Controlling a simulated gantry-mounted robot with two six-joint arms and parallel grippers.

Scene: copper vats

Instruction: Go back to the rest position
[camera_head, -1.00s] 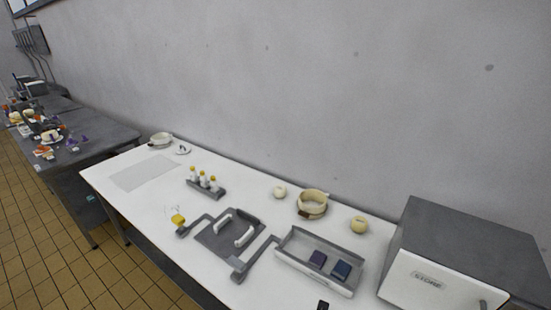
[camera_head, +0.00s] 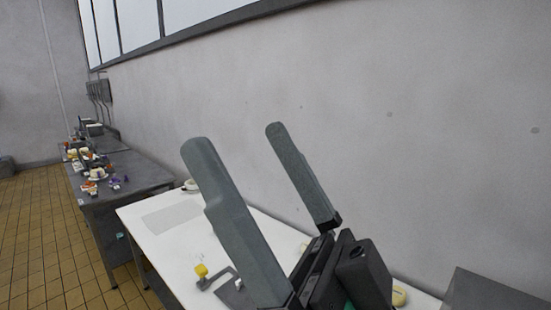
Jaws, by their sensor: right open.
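My right gripper (camera_head: 235,168) is raised large in front of the camera, its two long grey fingers pointing up and spread well apart. Nothing is between the fingers. The gripper hides much of the white table (camera_head: 150,247) behind it. My left gripper is not in view.
A yellow piece (camera_head: 201,270) stands near the table's front edge, beside a partly hidden grey fixture. A pale mat (camera_head: 171,217) and a pale bowl (camera_head: 191,185) are at the far end. A grey box (camera_head: 490,292) is at lower right. A dark cluttered table (camera_head: 130,176) stands at left.

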